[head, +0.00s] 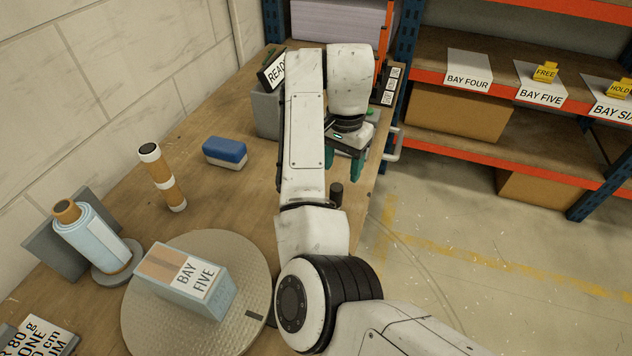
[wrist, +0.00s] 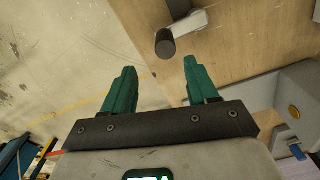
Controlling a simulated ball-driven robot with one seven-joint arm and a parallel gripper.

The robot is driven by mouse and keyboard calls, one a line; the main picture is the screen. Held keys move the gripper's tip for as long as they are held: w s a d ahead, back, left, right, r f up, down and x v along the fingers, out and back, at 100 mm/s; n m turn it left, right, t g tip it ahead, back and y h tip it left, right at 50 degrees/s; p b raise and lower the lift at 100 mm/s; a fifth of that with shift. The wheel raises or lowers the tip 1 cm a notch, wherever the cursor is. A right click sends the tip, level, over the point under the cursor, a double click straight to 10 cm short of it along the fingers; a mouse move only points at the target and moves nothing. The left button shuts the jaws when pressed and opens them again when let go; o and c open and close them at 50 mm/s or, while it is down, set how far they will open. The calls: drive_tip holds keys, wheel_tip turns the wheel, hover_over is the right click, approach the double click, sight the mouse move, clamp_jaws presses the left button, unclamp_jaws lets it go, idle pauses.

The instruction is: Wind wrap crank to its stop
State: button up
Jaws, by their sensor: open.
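The wrap crank's dark round knob (head: 336,190) stands at the table's right edge, beside my arm, in the head view. In the wrist view the knob (wrist: 165,44) lies just beyond the fingertips, on the end of a pale crank arm (wrist: 187,25). My gripper (head: 345,165) has teal fingers and hangs near the table edge, a little beyond the knob. In the wrist view my gripper (wrist: 160,68) is open and empty, its fingers apart from the knob. The round turntable (head: 240,330) carries a blue-grey box (head: 185,281) marked BAY FIVE. My arm hides most of the crank's base in the head view.
A film roll (head: 92,240) stands left of the turntable. A grey bin (head: 265,112) and READY sign (head: 274,70) are behind my arm. Shelving (head: 500,88) stands right; floor between is clear.

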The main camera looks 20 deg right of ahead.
drive_tip(key=shift+w+a+r, duration=0.1)
drive_tip(key=shift+w+a, duration=0.1)
drive_tip(key=shift+a, duration=0.15)
drive_tip(key=shift+f, duration=0.25)
wheel_tip(320, 180, down, 10)
drive_tip(key=shift+f+p, duration=0.1)
drive_tip(key=shift+p, duration=0.2)
clamp_jaws()
idle(0.3)
